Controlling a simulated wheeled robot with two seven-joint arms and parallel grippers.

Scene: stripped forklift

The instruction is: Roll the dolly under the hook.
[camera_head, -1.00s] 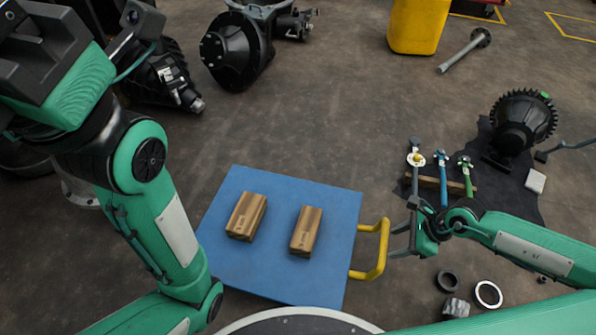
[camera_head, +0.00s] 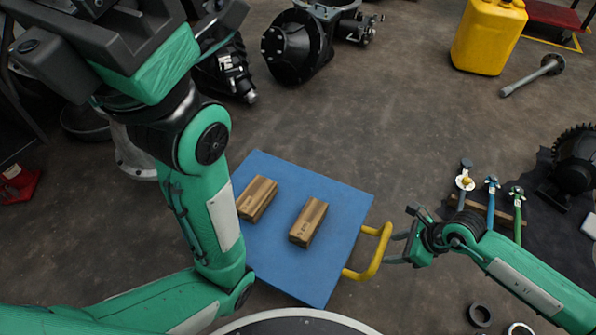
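The dolly (camera_head: 330,270) is a flat blue platform in the middle of the view, low on the floor. Its yellow handle (camera_head: 374,262) sticks out from its right side. My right gripper (camera_head: 394,248) comes in from the right at the handle. Its two fingers are apart, with their tips close to the handle's outer bar; I cannot tell whether they touch it. My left arm is raised on the left and covers the dolly's left edge. Its dark end (camera_head: 110,35) is large and close to the camera, and its finger state is unclear. No hook is recognisable.
Two brown blocks (camera_head: 257,198) (camera_head: 308,222) lie on the dolly. Black machine parts (camera_head: 297,47) stand behind. A yellow canister (camera_head: 487,37) and a metal shaft (camera_head: 532,75) are at the back right. Floor behind the dolly is clear.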

